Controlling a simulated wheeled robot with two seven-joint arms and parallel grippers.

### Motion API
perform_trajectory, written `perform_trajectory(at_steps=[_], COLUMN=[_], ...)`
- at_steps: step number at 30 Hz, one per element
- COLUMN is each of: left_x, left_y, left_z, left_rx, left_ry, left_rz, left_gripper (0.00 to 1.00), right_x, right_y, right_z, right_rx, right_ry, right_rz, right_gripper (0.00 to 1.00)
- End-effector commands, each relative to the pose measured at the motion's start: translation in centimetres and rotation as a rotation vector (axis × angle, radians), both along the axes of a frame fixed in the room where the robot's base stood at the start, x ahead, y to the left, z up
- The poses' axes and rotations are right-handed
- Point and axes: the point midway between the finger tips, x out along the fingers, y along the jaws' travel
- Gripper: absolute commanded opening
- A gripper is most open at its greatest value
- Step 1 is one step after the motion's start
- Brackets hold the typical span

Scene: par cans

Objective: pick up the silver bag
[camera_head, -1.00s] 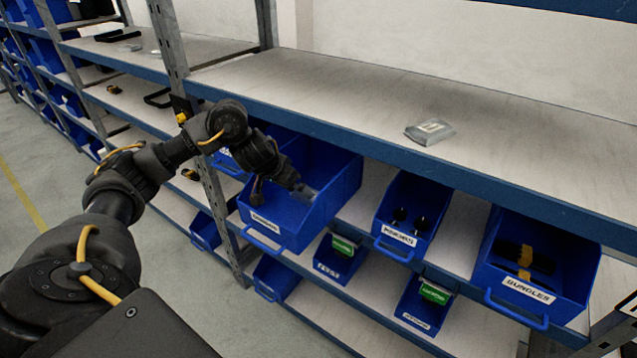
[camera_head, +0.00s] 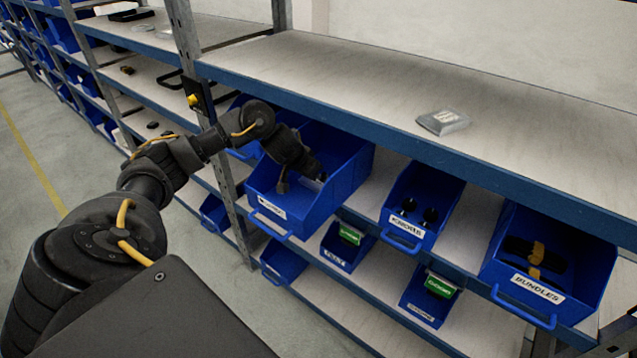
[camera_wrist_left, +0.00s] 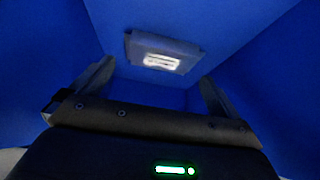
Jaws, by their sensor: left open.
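A grey, flat bag with a white label (camera_wrist_left: 163,52) lies inside a blue bin, ahead of my fingers in the left wrist view. My left gripper (camera_wrist_left: 157,73) is open, its two fingers apart on either side below the bag, not closed on it. In the head view my left gripper (camera_head: 304,181) reaches down into the large blue bin (camera_head: 350,178), which hides the bag there. Another silver bag (camera_head: 443,122) lies on the upper shelf, to the right of my left arm.
The upper shelf (camera_head: 340,75) is mostly bare, and its blue front edge runs above the bins.

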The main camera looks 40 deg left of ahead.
Motion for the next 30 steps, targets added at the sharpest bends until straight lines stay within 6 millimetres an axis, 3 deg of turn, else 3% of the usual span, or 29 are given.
perform_trajectory(at_steps=[9,17,25,30], left_x=[2.3,2.5,2.5,2.5], left_y=[0.2,0.2,0.2,0.2], left_z=[-3.5,-3.8,-3.7,-3.7], left_rx=[-0.001,0.001,0.001,0.0], left_ry=[0.004,0.001,0.001,0.002], left_rz=[0.002,0.001,-0.001,0.0], left_gripper=[1.0,1.0,0.67,0.67], right_x=[-2.6,-2.3,-1.9,-1.8], right_y=[-0.1,-0.1,-0.1,0.0], right_z=[0.8,0.7,0.7,0.7], right_rx=[-0.002,-0.002,-0.002,-0.001], right_ry=[0.035,0.032,0.026,0.025], right_rz=[0.0,0.0,-0.001,-0.001], right_gripper=[0.78,0.78,0.78,0.78])
